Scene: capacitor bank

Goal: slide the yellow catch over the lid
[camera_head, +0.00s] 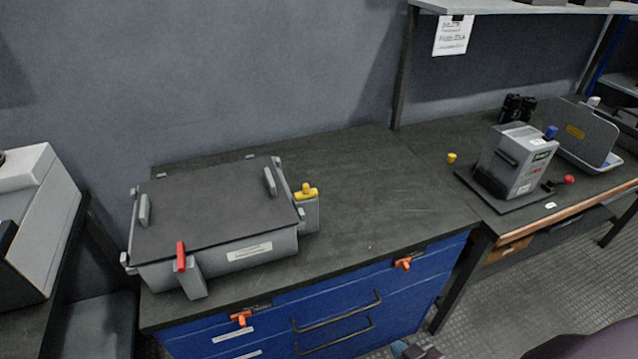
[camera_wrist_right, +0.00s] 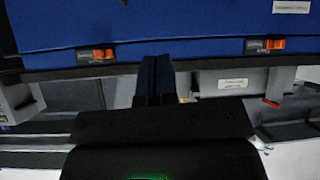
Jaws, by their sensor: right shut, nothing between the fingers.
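The grey box with a flat dark lid (camera_head: 205,208) stands on the dark top of a blue drawer cabinet, and the lid lies down on it. The yellow catch (camera_head: 306,192) sits on a grey post at the box's right side, next to the lid's edge. I cannot tell whether it overlaps the lid. A red catch (camera_head: 181,257) sits on a post at the front. My right gripper (camera_head: 415,351) is low at the bottom edge, in front of the drawers and away from the box. In the wrist view its fingers (camera_wrist_right: 156,80) are shut and empty. My left gripper is out of view.
The blue drawers (camera_head: 330,318) carry orange latches (camera_head: 403,263) and bar handles. The cabinet top right of the box is clear. A grey device (camera_head: 517,160) and a small yellow knob (camera_head: 451,158) stand on the right bench. A white machine (camera_head: 38,215) stands at left.

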